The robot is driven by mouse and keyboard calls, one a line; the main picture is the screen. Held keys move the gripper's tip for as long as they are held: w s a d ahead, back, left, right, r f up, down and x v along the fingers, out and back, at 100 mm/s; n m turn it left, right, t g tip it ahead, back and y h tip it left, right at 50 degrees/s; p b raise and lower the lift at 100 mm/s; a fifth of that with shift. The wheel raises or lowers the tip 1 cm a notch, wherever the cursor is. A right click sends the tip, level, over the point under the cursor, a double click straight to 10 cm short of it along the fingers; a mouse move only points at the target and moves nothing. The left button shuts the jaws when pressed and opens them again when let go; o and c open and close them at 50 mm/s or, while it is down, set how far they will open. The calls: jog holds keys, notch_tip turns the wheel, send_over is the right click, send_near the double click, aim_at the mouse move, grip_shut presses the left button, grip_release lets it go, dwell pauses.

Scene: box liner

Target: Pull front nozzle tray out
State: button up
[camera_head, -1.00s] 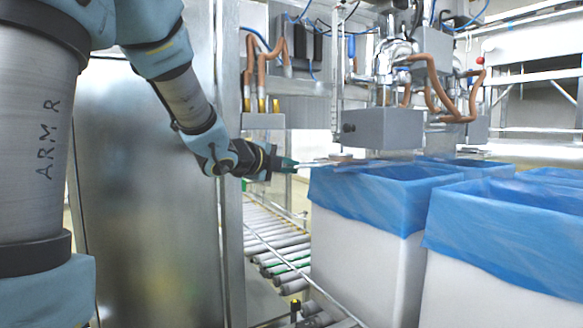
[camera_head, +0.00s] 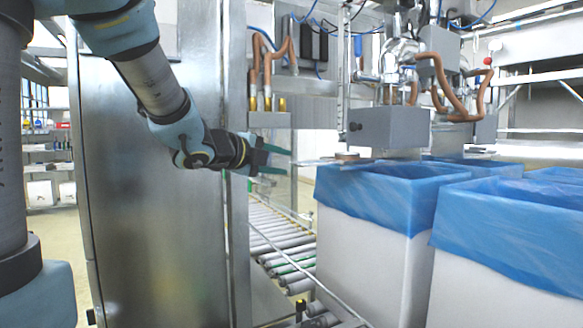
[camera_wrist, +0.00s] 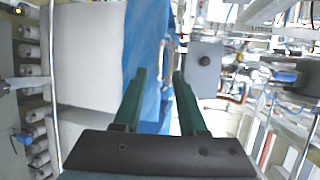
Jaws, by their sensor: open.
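The front nozzle tray (camera_head: 330,161) is a thin, flat, pale plate under the grey nozzle block (camera_head: 387,128) with a black knob. It lies level just above the near blue-lined box (camera_head: 372,250), with a small round brownish piece on top. My gripper (camera_head: 286,161) is open, its two green fingers spread at the tray's left end. I cannot tell whether they touch it. In the wrist view the open fingers (camera_wrist: 160,75) point toward the block (camera_wrist: 205,62) and the blue liner (camera_wrist: 152,50). The tray is hard to make out there.
A second blue-lined box (camera_head: 500,275) stands at the front right, with more behind. A roller conveyor (camera_head: 280,240) runs below my gripper. A tall steel cabinet panel (camera_head: 150,220) stands close behind my arm. Hoses and pipes (camera_head: 430,75) hang above the boxes.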

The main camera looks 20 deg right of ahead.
jog(key=shift+v, duration=2.2)
jog(key=w+a+f+n+y, duration=0.2)
jog(key=a+f+n+y, duration=0.3)
jog(key=a+f+n, duration=0.35)
jog(key=w+a+f+n+y, duration=0.2)
jog(key=a+f+n+y, duration=0.4)
jog(key=a+f+n, duration=0.3)
jog(key=s+a+f+n+g, duration=0.2)
jog(key=s+f+n+g, duration=0.1)
jog(key=s+f+n, duration=0.3)
jog(key=s+a+f+n+g+y, duration=0.1)
jog(key=s+f+n+g, duration=0.3)
jog(key=s, duration=0.4)
jog(key=shift+s+a+f+n+y, duration=0.35)
jog(key=shift+a+f+n, duration=0.1)
jog(key=shift+f+n, duration=0.45)
